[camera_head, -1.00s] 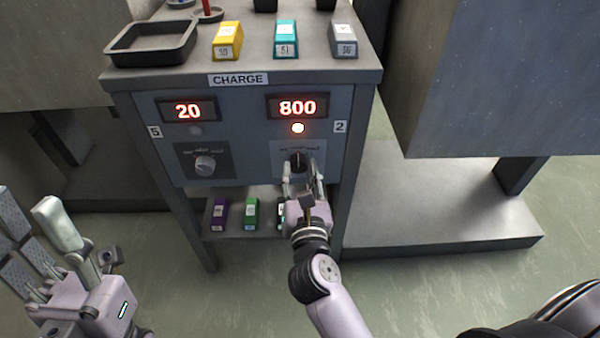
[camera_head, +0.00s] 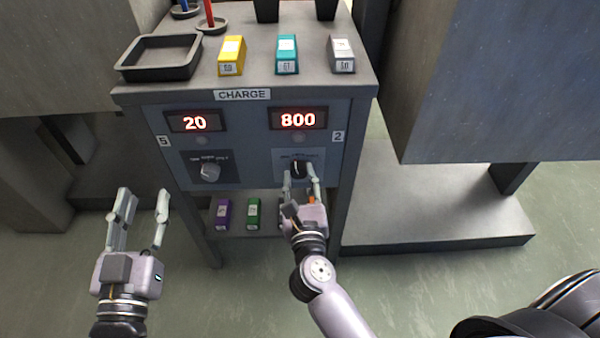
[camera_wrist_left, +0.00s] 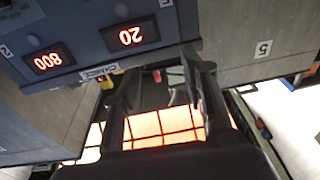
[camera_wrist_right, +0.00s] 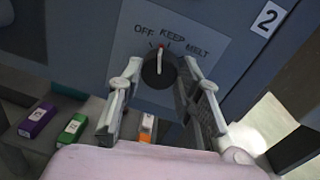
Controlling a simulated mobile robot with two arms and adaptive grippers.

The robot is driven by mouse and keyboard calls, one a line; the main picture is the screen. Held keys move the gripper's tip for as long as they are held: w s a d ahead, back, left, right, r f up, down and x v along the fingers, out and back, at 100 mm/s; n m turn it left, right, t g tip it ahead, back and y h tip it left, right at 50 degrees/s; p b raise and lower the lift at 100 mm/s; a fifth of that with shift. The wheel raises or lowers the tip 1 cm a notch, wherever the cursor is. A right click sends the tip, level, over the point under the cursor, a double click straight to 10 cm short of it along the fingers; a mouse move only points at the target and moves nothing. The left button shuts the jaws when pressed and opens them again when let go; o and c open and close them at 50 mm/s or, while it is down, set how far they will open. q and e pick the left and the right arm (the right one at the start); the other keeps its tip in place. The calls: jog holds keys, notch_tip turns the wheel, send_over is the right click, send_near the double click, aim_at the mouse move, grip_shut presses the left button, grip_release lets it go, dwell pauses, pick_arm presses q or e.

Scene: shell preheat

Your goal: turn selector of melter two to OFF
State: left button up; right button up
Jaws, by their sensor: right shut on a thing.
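Melter two's selector (camera_head: 299,168) is the dark round knob on the right half of the panel, below the 800 display (camera_head: 298,119) and beside the "2" label. In the right wrist view the selector (camera_wrist_right: 158,76) has a pale pointer directed upward, close to KEEP, between the OFF and MELT labels. My right gripper (camera_head: 300,178) is shut on this knob, one finger on each side. My left gripper (camera_head: 144,200) is open and empty, left of the cabinet front and apart from it.
The left knob (camera_head: 209,172) sits under the 20 display (camera_head: 195,122). A black tray (camera_head: 160,57) and yellow, teal and grey blocks stand on the cabinet top. Purple (camera_head: 223,212) and green (camera_head: 253,212) blocks are on the lower shelf. A large grey block overhangs at right.

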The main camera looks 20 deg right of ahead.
jog(key=shift+r+n+p, duration=0.2)
jog(key=shift+n+p, duration=0.6)
jog(key=shift+p, duration=0.1)
pick_arm(q)
jog(key=s+a+f+g+y+p, duration=0.1)
jog(key=s+f+g, duration=0.1)
jog(key=f+g, duration=0.3)
jog(key=s+a+f+g+y, duration=0.2)
jog(key=s+f+g, duration=0.1)
jog(key=f, duration=0.4)
pick_arm(e)
jog(key=shift+n, duration=0.4)
jog(key=shift+n+p, duration=0.6)
jog(key=shift+p, duration=0.2)
jog(key=shift+a+f+n+p, duration=0.1)
jog(key=shift+n+p, duration=0.4)
jog(key=shift+p, duration=0.05)
pick_arm(q)
jog(key=s+a+f+g, duration=0.2)
jog(key=s+f+g, duration=0.1)
jog(key=s, duration=0.3)
jog(key=s+a+f+g+y, duration=0.1)
jog(key=s+a+f+g, duration=0.1)
jog(key=s, duration=0.4)
jog(key=shift+f+n+g+y, duration=0.3)
jog(key=shift+f+n+g, duration=0.15)
jog(key=shift+g, duration=0.75)
pick_arm(e)
jog(key=shift+n, duration=0.3)
jog(key=shift+f, duration=0.1)
